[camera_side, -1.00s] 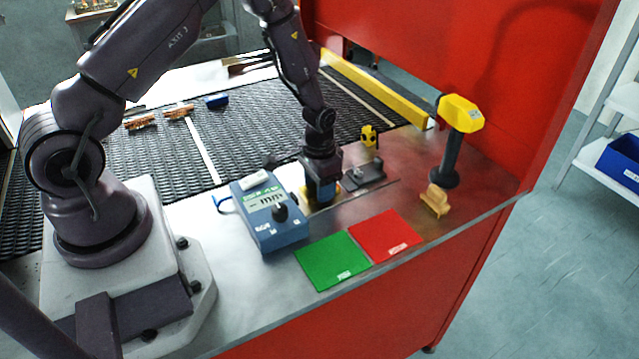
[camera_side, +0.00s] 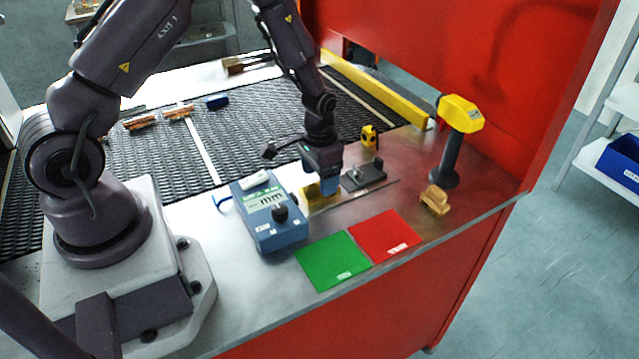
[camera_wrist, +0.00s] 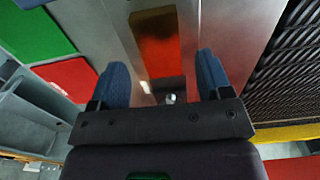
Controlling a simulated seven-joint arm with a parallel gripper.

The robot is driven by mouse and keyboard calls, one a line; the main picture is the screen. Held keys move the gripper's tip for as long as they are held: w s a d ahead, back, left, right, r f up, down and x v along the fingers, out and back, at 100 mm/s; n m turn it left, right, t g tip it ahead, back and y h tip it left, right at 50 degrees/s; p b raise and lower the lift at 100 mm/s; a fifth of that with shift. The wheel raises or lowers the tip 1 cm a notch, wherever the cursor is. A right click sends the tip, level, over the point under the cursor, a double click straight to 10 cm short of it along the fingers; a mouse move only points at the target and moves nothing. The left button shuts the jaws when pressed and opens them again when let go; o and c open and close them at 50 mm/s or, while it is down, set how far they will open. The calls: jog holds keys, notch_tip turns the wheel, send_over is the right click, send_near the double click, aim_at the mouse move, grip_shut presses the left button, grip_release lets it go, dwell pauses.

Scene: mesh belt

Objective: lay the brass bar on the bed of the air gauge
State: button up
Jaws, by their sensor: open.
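The brass bar (camera_side: 314,196) lies flat on a pale metal strip beside the blue air gauge unit (camera_side: 272,222), which has a display and a black knob. In the wrist view the bar (camera_wrist: 156,28) shows red-orange reflections and lies beyond and between the blue fingertips. My gripper (camera_side: 328,188) is just above the bar and partly hides it in the side view. In the wrist view my gripper (camera_wrist: 161,65) is open, its fingers apart with nothing held between them. I cannot tell exactly where the gauge's bed ends.
A black fixture (camera_side: 362,178) stands right of my gripper, with a small yellow device (camera_side: 369,136) behind it. Green (camera_side: 332,262) and red (camera_side: 386,236) mats lie in front. A brass-coloured block (camera_side: 435,200) and a yellow-headed scanner (camera_side: 460,113) stand at right. The mesh belt (camera_side: 245,130) is behind.

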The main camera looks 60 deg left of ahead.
jog(key=s+d+r+t, duration=0.1)
jog(key=s+d+r, duration=0.1)
jog(key=r, duration=0.9)
jog(key=s+d+r+t, duration=0.1)
jog(key=s+d+r, duration=0.15)
jog(key=r, duration=0.95)
jog(key=s+d+r+t, duration=0.1)
jog(key=s+r, duration=0.3)
jog(key=s, duration=0.3)
jog(key=s+d+r+t, duration=0.2)
jog(key=s+r, duration=0.2)
jog(key=s, duration=0.3)
jog(key=shift+d+t, duration=0.25)
jog(key=shift+t, duration=0.05)
